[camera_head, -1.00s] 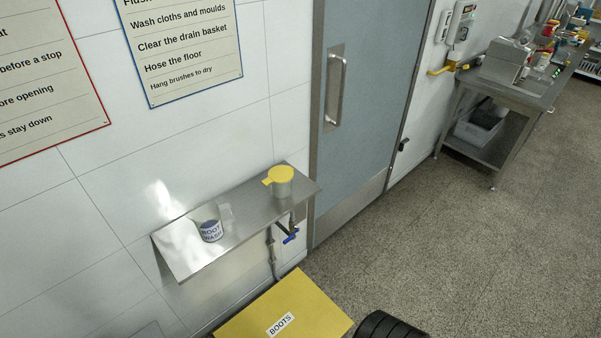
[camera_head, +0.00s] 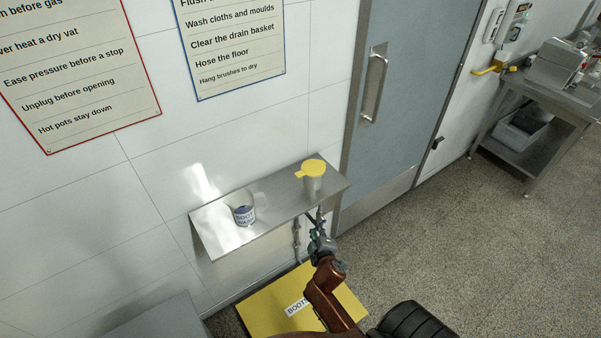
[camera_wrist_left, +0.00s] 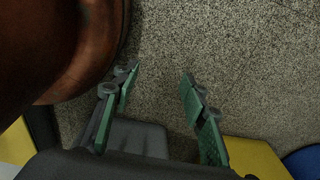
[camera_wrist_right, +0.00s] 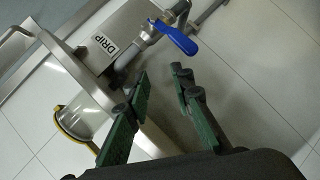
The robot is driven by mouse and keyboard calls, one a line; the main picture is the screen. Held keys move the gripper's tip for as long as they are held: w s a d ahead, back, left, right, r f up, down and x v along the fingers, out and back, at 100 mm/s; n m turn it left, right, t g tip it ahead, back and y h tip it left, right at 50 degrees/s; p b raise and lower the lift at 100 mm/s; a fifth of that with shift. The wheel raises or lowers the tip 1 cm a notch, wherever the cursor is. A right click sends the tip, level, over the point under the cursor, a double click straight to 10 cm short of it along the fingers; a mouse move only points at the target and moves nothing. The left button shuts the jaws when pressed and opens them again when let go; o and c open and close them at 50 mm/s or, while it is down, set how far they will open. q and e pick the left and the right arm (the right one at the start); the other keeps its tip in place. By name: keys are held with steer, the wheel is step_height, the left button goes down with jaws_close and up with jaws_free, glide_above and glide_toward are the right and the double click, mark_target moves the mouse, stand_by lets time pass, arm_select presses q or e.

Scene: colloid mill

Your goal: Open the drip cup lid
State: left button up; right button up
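A grey cup (camera_head: 313,184) with a flat yellow lid (camera_head: 313,168) stands upright near the right end of a steel wall shelf (camera_head: 268,212). The lid lies shut across the top, its tab pointing left. In the right wrist view, a grey cylinder (camera_wrist_right: 88,117) with a yellow rim shows at left. A DRIP label (camera_wrist_right: 116,45) sits on a metal surface near a blue-handled valve (camera_wrist_right: 175,36). My right gripper (camera_head: 318,215) is just below the cup, by the shelf's front edge; its fingers are apart and empty (camera_wrist_right: 160,82). My left gripper (camera_wrist_left: 158,77) is open and empty above the floor.
A BOOT WASH cup (camera_head: 244,215) stands further left on the shelf. A yellow BOOTS box (camera_head: 262,308) sits below, partly behind my right arm. A blue-grey door (camera_head: 405,95) is right of the shelf. Floor (camera_head: 470,255) at right is clear.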

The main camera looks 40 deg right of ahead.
step_height(320, 180, up, 13)
steer(key=w+d+n+t+h, duration=0.1)
steer(key=d+t+h, duration=0.1)
steer(key=n+t, duration=0.3)
steer(key=n, duration=0.2)
glide_toward(299, 174)
steer(key=shift+p+x, duration=0.3)
steer(key=shift+x, duration=0.9)
steer(key=x, duration=0.6)
steer(key=shift+f, duration=0.1)
steer(key=shift+x, duration=0.8)
arm_select(q)
steer(key=shift+s+r, duration=0.3)
steer(key=shift+r, duration=0.15)
steer(key=shift+s, duration=0.1)
arm_select(e)
jaws_close()
